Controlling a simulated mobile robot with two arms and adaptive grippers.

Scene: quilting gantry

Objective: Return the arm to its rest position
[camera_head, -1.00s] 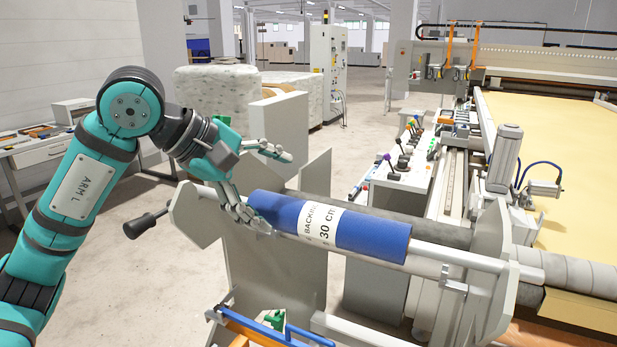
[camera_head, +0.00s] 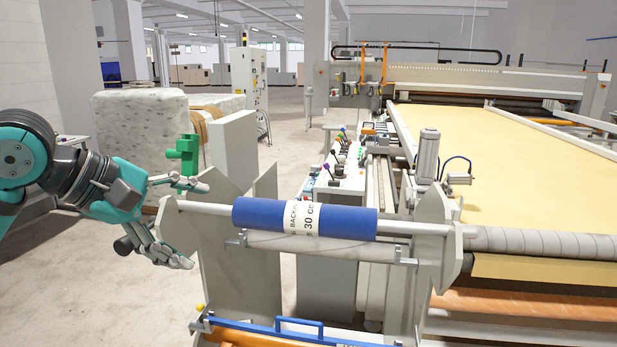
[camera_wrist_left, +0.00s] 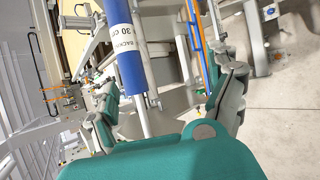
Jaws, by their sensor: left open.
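My left arm comes in from the left in the head view. In the left wrist view the blue roll (camera_wrist_left: 129,72) shows beyond the open fingers (camera_wrist_left: 170,110). The dark crank handle at the stand's left end is partly hidden behind my gripper. My right gripper is not in view.
The grey stand plate (camera_head: 240,270) is close to my left gripper. A green object (camera_head: 184,155) shows just above the fingers. A blue-handled rail (camera_head: 300,328) lies low in front. The yellow quilting bed (camera_head: 500,145) fills the right. Floor at the lower left is clear.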

